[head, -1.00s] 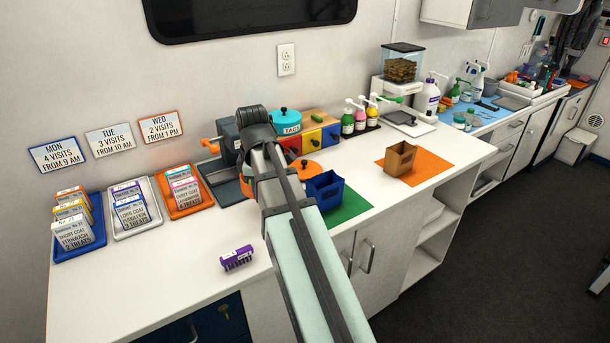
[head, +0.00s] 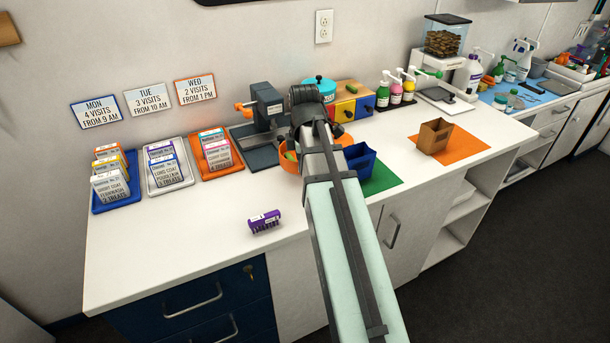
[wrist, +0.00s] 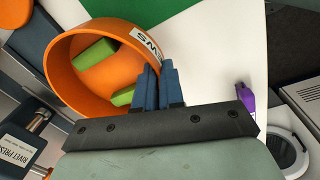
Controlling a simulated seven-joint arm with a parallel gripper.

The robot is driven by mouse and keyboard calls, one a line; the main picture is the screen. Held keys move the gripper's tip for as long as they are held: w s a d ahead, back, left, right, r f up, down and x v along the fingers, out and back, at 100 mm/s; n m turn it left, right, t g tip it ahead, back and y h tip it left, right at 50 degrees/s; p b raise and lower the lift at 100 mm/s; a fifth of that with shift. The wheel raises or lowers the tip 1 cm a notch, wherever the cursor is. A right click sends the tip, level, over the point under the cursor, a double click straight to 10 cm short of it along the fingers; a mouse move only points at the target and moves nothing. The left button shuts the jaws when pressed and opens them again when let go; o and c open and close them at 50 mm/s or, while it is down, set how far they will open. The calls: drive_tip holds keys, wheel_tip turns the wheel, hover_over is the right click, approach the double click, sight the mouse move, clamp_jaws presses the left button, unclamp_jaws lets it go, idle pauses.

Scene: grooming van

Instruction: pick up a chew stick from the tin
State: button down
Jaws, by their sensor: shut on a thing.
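The tin is an orange round bowl (wrist: 62,75), partly labelled. Two green chew sticks lie in it, one at the upper left (wrist: 95,52) and one lower (wrist: 122,97). My gripper's blue fingers (wrist: 160,66) are nearly together at the tin's labelled side. They seem to straddle its thin wall; no green shows between them. The lower stick lies close beside the left finger. In the head view the tin (head: 289,166) shows beside my arm, which hides most of it and the fingertips.
A blue bin (head: 362,160) stands on a green mat just right of the tin. A grey press (head: 266,108) is close on the left. A purple item (head: 265,221) lies on the front counter. The counter's front left is mostly clear.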

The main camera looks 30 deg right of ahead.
drive_tip(key=shift+f, duration=2.5)
drive_tip(key=shift+f, duration=0.15)
drive_tip(key=c, duration=1.2)
unclamp_jaws()
drive_tip(key=shift+c, duration=0.2)
wheel_tip(320, 180, up, 12)
drive_tip(key=shift+s+a+f, duration=0.15)
drive_tip(key=shift+s+f, duration=0.05)
drive_tip(key=shift+s, duration=0.15)
drive_tip(key=shift+r, duration=0.2)
drive_tip(key=shift+c, duration=0.4)
drive_tip(key=shift+r, duration=0.15)
drive_tip(key=shift+c, duration=1.3)
